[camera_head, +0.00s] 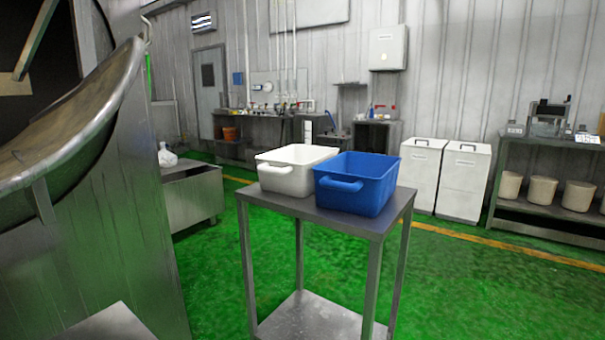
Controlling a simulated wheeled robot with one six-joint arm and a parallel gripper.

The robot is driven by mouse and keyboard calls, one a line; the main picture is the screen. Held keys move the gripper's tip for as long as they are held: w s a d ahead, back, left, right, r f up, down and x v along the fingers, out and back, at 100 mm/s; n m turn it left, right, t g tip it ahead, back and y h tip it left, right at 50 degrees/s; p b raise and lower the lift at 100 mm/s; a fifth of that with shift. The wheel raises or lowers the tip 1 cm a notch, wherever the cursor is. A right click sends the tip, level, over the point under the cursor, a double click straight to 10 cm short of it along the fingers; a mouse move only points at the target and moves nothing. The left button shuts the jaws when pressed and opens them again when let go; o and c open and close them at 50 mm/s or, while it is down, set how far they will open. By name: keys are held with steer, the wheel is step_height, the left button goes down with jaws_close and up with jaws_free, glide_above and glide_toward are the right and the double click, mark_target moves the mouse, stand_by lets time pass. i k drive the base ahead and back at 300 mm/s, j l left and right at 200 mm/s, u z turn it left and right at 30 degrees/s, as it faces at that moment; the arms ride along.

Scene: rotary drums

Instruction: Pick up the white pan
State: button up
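The white pan (284,180) is a rectangular tub with a handle on its near side. It stands upright on the left part of a grey metal table (318,216). A blue pan (354,196) of similar shape stands right beside it on the right part of the same table and hides part of the white pan's right side. The inside floor of the white pan is mostly hidden by its walls. My gripper does not show in this view.
A large metal drum with a curved chute (70,120) fills the left side. A low steel cabinet (192,197) stands behind it. White bins (463,180) and a shelf (540,205) with several buckets line the back right. Green floor (470,285) is clear right of the table.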

mark_target(287, 170)
steer(key=i+l+u, duration=0.15)
steer(key=i, duration=1.5)
